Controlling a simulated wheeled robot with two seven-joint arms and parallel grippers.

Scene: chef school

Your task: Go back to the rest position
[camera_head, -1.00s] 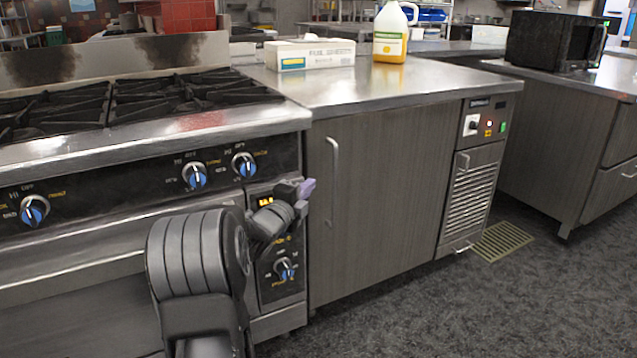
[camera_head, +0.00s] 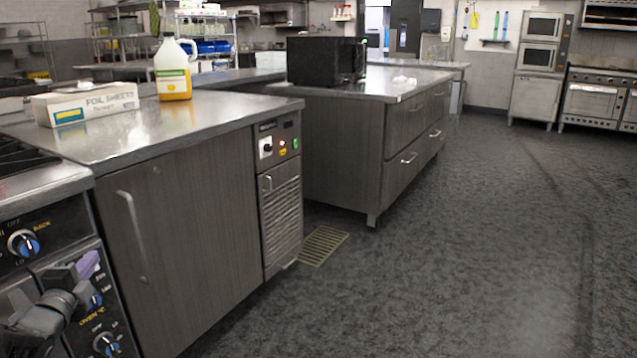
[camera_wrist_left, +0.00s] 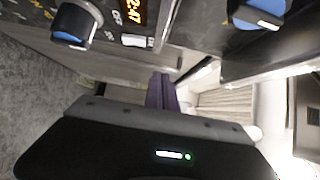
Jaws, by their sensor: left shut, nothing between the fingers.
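My left gripper (camera_head: 90,264) shows at the lower left of the head view, in front of the stove's control panel (camera_head: 50,255). Its purple fingers are shut with nothing between them. In the left wrist view the shut purple fingers (camera_wrist_left: 162,92) show at the middle, just beyond the dark gripper body, with stove knobs (camera_wrist_left: 76,22) and a lit display (camera_wrist_left: 133,10) close by. Whether the gripper touches the panel cannot be told. My right gripper is not in view.
A black microwave (camera_head: 325,60) sits on the counter behind. A floor grate (camera_head: 323,245) lies beside the cabinet. The floor at right is clear.

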